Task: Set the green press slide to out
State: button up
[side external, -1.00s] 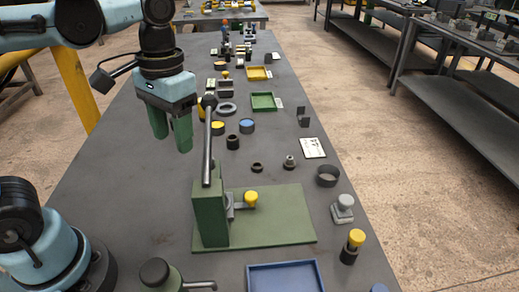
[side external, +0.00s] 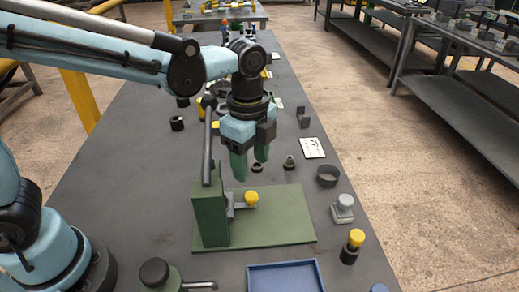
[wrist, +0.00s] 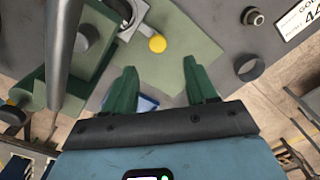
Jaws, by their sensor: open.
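The green press (side external: 209,215) stands upright on its green base plate (side external: 285,222) on the table, with a tall dark lever (side external: 207,150) at its top. Its slide (side external: 238,205) is a grey piece sticking out to the right of the upright, with a yellow knob (side external: 251,198). The knob also shows in the wrist view (wrist: 157,43), beyond my fingertips and left of the middle between them. My gripper (side external: 248,178) is open and empty, with green fingers pointing down. It hangs above and behind the knob, apart from it.
The lever stands close to the left of my gripper. A blue tray (side external: 285,264) lies in front of the plate. A yellow-topped button (side external: 353,246), a grey block (side external: 343,209) and a dark ring (side external: 327,176) stand to the right. A dark-knobbed green fixture (side external: 155,272) is at front left.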

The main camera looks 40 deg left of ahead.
aim_at(251, 195)
jog(key=shift+s+f, duration=0.1)
jog(key=shift+f, duration=4.15)
grip_shut()
